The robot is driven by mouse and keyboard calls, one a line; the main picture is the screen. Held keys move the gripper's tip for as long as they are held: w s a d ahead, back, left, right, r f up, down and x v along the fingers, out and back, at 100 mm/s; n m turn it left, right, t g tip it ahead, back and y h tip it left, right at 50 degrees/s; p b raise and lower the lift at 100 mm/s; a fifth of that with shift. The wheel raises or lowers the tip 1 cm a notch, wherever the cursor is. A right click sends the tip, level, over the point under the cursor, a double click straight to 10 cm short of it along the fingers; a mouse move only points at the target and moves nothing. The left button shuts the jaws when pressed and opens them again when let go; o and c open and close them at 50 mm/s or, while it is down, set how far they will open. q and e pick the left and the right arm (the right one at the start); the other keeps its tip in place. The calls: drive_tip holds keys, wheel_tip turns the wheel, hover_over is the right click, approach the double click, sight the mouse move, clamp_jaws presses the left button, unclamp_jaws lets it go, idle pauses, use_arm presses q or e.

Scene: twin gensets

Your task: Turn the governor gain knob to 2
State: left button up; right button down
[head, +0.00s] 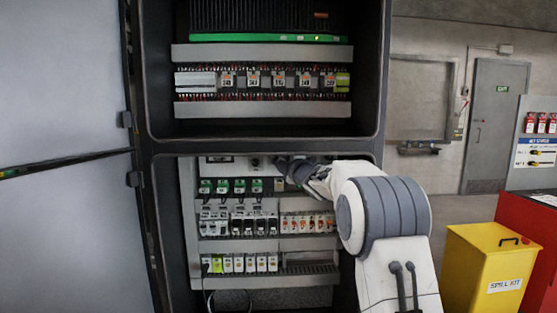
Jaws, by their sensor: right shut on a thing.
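My right gripper (283,166) is at the top strip of the lower cabinet bay, its arm coming in from the right. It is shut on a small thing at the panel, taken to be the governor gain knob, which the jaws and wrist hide. Its scale and pointer cannot be read. A small dark round fitting (256,163) shows on the white strip just left of the gripper. My left gripper is not in view.
Below the gripper are rows of green-topped relays (222,187), breakers (247,226) and terminal blocks (238,264). The cabinet door (60,220) stands open at left. A yellow spill kit bin (480,270) and a red box (530,235) stand at right.

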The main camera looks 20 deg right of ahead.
drive_tip(key=c, duration=0.7)
unclamp_jaws()
drive_tip(key=shift+a, duration=0.1)
drive_tip(key=s+b, duration=0.1)
drive_tip(key=s, duration=0.2)
drive_tip(key=s+b, duration=0.1)
drive_tip(key=s, duration=0.3)
drive_tip(key=s+d+b, duration=0.1)
drive_tip(key=s, duration=0.2)
drive_tip(key=shift+s+d+f, duration=0.1)
drive_tip(key=shift+s+f, duration=0.1)
drive_tip(key=shift+f, duration=0.1)
